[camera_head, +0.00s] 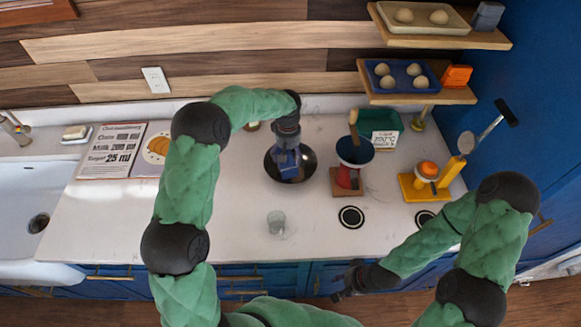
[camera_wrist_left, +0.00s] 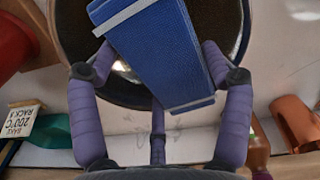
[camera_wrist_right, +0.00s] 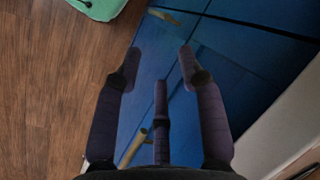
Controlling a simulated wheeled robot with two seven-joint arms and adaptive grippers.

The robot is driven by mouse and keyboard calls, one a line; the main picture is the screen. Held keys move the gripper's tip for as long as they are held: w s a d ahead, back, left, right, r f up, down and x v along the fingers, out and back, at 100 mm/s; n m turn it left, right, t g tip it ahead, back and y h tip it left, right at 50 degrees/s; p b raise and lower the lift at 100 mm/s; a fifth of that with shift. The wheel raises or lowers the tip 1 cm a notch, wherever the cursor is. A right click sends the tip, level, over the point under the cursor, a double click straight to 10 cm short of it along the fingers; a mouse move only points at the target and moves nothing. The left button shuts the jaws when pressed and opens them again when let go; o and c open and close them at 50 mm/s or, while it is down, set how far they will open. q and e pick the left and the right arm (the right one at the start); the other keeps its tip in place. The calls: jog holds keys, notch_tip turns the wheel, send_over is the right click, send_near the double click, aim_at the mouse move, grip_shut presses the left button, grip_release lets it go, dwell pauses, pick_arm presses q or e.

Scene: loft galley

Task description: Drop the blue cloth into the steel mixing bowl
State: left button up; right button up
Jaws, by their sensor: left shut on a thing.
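The blue cloth (camera_wrist_left: 163,50) is a folded block with pale edges. My left gripper (camera_head: 288,160) is shut on it and holds it over the steel mixing bowl (camera_head: 309,161). In the left wrist view the cloth sits between the purple fingers, with the dark bowl (camera_wrist_left: 78,62) behind it, its interior partly hidden. I cannot tell whether the cloth touches the bowl. My right gripper (camera_head: 343,287) is in front of the counter's front edge. In the right wrist view its fingers (camera_wrist_right: 160,62) are apart with nothing between them.
A recipe sheet (camera_head: 108,150) and sink (camera_head: 25,200) are left. The counter's left middle is clear.

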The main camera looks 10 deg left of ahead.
pick_arm(q)
jog(key=o, duration=1)
jog(key=shift+c, duration=0.2)
jog(key=shift+r, duration=0.1)
notch_tip(320, 180, up, 12)
